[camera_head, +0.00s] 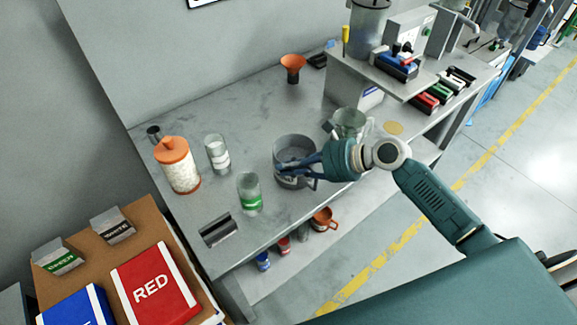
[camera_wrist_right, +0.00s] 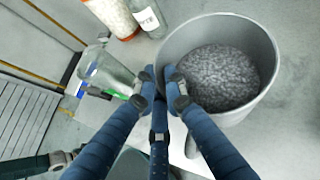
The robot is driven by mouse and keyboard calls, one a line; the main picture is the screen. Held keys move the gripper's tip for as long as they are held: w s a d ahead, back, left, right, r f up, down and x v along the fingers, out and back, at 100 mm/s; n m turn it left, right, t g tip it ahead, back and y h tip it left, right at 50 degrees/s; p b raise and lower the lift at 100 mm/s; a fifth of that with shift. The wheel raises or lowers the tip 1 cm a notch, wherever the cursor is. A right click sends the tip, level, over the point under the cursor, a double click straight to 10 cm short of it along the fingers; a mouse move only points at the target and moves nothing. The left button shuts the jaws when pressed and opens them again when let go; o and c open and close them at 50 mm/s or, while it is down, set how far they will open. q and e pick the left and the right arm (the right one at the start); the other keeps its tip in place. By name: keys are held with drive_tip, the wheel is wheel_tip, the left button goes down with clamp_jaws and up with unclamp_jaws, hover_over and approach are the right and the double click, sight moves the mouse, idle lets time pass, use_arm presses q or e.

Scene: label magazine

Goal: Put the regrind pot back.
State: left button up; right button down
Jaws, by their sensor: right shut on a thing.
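The regrind pot (camera_head: 293,182) is a grey metal pot with a side handle, over the middle of the grey bench (camera_head: 262,98). In the right wrist view the pot (camera_wrist_right: 262,50) is upright and holds grey granules. My right gripper (camera_head: 283,169) reaches in from the right and is shut on the pot's rim wall. In the right wrist view its fingertips (camera_wrist_right: 161,76) meet at the rim's left side. I cannot tell whether the pot's base touches the bench. My left gripper is out of view.
Left of the pot stand a green-labelled jar (camera_head: 250,194), a glass jar (camera_head: 218,157) and an orange-lidded pellet jar (camera_head: 180,172). A clear jug (camera_head: 350,120) is behind my gripper. An orange funnel (camera_head: 292,68) stands at the back.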

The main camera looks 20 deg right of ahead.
drive_tip(key=c, duration=1.8)
unclamp_jaws()
drive_tip(key=shift+r, duration=0.1)
drive_tip(key=b+v, duration=0.1)
drive_tip(key=v, duration=1.1)
